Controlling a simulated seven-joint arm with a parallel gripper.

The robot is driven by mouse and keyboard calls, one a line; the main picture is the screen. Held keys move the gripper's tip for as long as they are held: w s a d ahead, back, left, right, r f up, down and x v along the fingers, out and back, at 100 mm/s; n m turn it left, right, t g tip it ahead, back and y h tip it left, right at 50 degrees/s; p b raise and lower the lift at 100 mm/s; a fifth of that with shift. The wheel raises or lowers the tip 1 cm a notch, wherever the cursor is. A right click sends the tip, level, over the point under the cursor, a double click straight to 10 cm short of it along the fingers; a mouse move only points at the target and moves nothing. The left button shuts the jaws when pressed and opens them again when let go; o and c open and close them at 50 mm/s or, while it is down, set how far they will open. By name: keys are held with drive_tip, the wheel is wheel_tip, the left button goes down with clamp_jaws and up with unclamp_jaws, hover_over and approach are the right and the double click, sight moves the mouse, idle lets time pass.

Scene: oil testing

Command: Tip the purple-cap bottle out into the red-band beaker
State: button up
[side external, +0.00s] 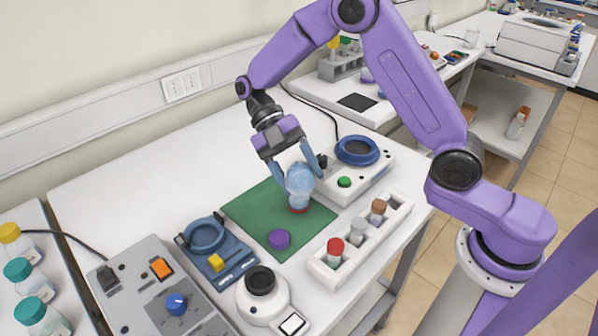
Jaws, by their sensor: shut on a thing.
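My gripper (297,169) is shut on a pale blue, see-through bottle (299,178), one finger on each side of it. The bottle looks tilted, and I cannot tell exactly where its mouth points. Right below it, on the green mat (247,213), is a small clear vessel with a red band at its base, the beaker (298,209). The bottle hides much of the beaker, so I cannot tell whether they touch or whether liquid is flowing. A purple cap (279,239) lies apart on the mat, nearer the camera.
A white rack (361,244) with capped vials stands right of the mat. A device with a blue ring (357,150) is behind it. A blue ring stand (206,235), a control box (158,292) and a white round device (262,294) stand left and in front.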

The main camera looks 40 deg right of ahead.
drive_tip(key=t+h, duration=0.1)
drive_tip(key=f+t, duration=0.1)
drive_tip(key=shift+s+a+m+t+h, duration=0.35)
drive_tip(key=shift+s+m+t+h, duration=0.05)
drive_tip(key=shift+s+a+f+m+t+h, duration=0.1)
drive_tip(key=shift+f+m+t+h, duration=0.2)
drive_tip(key=shift+t+h, duration=0.55)
drive_tip(key=shift+f+m+t+h, duration=0.3)
drive_tip(key=shift+m+t+h, duration=0.1)
drive_tip(key=shift+t+h, duration=0.6)
drive_tip(key=shift+m+t+h, duration=0.3)
drive_tip(key=shift+t+h, duration=0.25)
drive_tip(key=shift+t, duration=0.3)
drive_tip(key=shift+w+d+r+m+t+h, duration=0.15)
drive_tip(key=shift+r+t+h, duration=0.05)
drive_tip(key=shift+t+h, duration=0.3)
drive_tip(key=shift+w+d+r+m+t+h, duration=0.1)
drive_tip(key=shift+w+r+m+t+h, duration=0.1)
drive_tip(key=shift+t+h, duration=0.25)
drive_tip(key=shift+w+d+r+m+t+h, duration=0.2)
drive_tip(key=shift+r+t+h, duration=0.1)
drive_tip(key=shift+t+h, duration=0.25)
drive_tip(key=shift+w+d+r+m+t+h, duration=0.15)
drive_tip(key=shift+r+t+h, duration=0.15)
drive_tip(key=shift+h, duration=0.3)
drive_tip(key=t+h, duration=0.1)
drive_tip(key=w+d+r+m+t+h, duration=0.1)
drive_tip(key=h, duration=0.1)
drive_tip(key=shift+w+d+r+m+t, duration=0.15)
drive_tip(key=shift+r+m+t, duration=0.15)
